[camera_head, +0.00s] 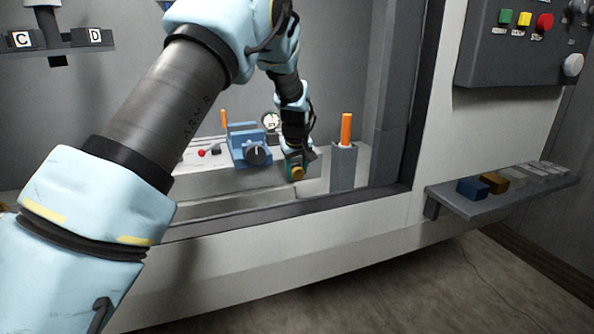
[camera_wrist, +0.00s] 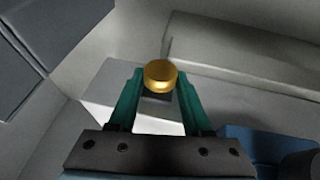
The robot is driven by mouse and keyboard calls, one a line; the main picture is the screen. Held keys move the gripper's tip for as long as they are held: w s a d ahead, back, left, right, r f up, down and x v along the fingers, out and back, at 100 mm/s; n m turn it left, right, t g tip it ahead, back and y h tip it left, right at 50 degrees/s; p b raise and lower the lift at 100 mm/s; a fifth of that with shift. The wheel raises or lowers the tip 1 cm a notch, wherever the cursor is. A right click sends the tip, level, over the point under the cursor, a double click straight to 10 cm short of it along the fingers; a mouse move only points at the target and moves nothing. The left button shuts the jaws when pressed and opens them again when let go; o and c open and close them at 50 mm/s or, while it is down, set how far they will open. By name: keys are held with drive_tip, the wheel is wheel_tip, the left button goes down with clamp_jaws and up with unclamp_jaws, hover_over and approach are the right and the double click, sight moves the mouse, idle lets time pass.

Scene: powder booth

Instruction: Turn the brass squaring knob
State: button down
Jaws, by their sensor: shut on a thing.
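The brass squaring knob (camera_head: 297,173) is a small round gold knob low inside the booth, by the front ledge. In the wrist view the knob (camera_wrist: 160,75) sits between the tips of my gripper's two green fingers (camera_wrist: 158,88). My gripper (camera_head: 297,166) is shut on the knob, reaching down to it from above in the head view. The fingers hide the knob's sides, and its mounting is mostly hidden.
A blue fixture with a black dial (camera_head: 257,154) stands just left of the gripper. A grey post with an orange rod (camera_head: 346,131) stands close on the right. The booth's front sill (camera_head: 300,204) runs below. A shelf with small blocks (camera_head: 500,192) and a control panel (camera_head: 520,45) are at right.

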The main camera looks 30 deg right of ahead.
drive_tip(key=shift+s+d+r+y+p, duration=0.1)
drive_tip(key=shift+d+r+y+p, duration=0.1)
drive_tip(key=shift+y+p, duration=0.55)
drive_tip(key=shift+f+m+t+y+p, duration=0.2)
drive_tip(key=shift+m+t+y+p, duration=0.3)
drive_tip(key=shift+y, duration=0.75)
drive_tip(key=shift+c, duration=1.7)
unclamp_jaws()
drive_tip(key=b+v, duration=0.3)
drive_tip(key=v, duration=0.7)
drive_tip(key=shift+r, duration=0.45)
drive_tip(key=shift+d, duration=0.15)
